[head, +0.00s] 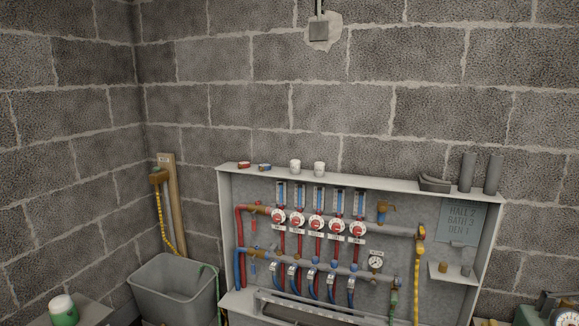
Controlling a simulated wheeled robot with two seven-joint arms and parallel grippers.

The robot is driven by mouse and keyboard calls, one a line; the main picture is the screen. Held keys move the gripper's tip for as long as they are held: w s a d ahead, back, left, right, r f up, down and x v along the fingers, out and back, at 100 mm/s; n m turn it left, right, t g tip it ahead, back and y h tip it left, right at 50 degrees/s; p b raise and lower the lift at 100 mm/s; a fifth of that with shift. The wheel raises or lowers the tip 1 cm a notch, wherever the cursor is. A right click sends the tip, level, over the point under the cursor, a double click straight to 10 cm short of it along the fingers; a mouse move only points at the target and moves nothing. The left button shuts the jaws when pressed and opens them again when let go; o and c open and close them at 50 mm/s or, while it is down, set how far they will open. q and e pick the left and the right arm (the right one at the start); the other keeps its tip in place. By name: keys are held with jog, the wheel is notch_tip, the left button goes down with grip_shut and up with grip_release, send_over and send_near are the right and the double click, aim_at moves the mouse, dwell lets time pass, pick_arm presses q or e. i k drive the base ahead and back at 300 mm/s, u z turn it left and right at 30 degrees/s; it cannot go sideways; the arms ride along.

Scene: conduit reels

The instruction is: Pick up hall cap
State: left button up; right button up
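Red-and-white round caps (316,223) sit in a row on the upper bar of the manifold (388,228), with small white labels under them too small to read. Two white cylindrical caps, one on the left (295,166) and one on the right (319,169), stand on top of the cabinet. I cannot tell which cap is the hall cap. A grey sign (462,222) inside the cabinet at the right reads HALL 2, BATH 3 and a third line like DEN. Neither of my grippers is in view.
The open cabinet (222,205) stands against a block wall. Its top holds red and blue rolls (244,165), a dark tray (434,185) and two grey tubes (467,172). A grey tub (172,289) stands at left, a white-lidded green container (63,310) at lower left.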

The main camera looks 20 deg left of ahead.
aim_at(295, 164)
jog(key=u, duration=0.55)
jog(key=i, duration=2.15)
jog(key=z, duration=1.05)
